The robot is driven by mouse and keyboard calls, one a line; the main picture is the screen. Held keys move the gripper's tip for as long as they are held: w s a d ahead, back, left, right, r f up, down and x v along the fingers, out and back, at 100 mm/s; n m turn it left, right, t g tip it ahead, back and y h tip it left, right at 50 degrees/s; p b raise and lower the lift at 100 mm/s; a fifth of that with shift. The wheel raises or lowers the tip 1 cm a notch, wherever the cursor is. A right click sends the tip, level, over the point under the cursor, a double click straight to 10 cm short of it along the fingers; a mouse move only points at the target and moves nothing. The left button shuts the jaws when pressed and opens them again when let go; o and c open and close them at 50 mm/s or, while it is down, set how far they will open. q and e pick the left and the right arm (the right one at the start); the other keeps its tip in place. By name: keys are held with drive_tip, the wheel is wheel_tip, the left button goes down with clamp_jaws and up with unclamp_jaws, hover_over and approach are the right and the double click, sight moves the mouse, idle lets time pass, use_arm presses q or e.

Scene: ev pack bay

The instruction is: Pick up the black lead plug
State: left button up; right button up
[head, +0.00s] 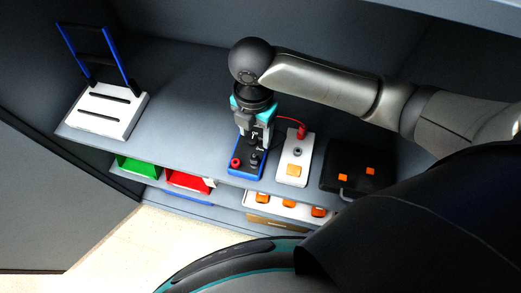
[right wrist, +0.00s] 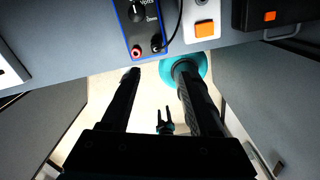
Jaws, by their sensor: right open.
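The black lead plug (right wrist: 157,43) sits in the lower right of the blue-edged meter's face in the right wrist view, with a black lead running up from it. In the head view the plug (head: 254,159) shows just below my right gripper (head: 254,143). The meter (head: 244,172) also has a red socket (head: 236,162) beside the plug. In the right wrist view my right gripper (right wrist: 158,74) has its fingers wide apart and empty, with the plug beyond the fingertips, between their lines.
Right of the meter stands a white box (head: 285,172) with a red plug (head: 302,131) and an orange block, then a black case (head: 333,177). A white stand (head: 107,113) is at the left. Green (head: 138,166) and red bins (head: 188,181) sit below. The shelf between is clear.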

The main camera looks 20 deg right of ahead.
wheel_tip(320, 180, down, 4)
hover_over(255, 156)
drive_tip(key=s, duration=0.1)
wheel_tip(255, 156, down, 4)
drive_tip(key=shift+a+f+b, duration=0.1)
drive_tip(key=shift+a+b, duration=0.05)
drive_tip(key=shift+b, duration=0.15)
drive_tip(key=shift+w+f, duration=0.1)
drive_tip(key=shift+f, duration=0.55)
drive_tip(key=f, duration=0.4)
drive_tip(key=shift+w, duration=0.4)
drive_tip(key=shift+f, duration=0.25)
use_arm(q)
drive_tip(key=shift+s+a+f, duration=0.3)
drive_tip(key=shift+s+a, duration=0.05)
drive_tip(key=shift+a, duration=0.2)
drive_tip(key=shift+s+a+f, duration=0.3)
drive_tip(key=shift+a, duration=0.2)
drive_tip(key=shift+s+a, duration=0.1)
use_arm(e)
clamp_jaws()
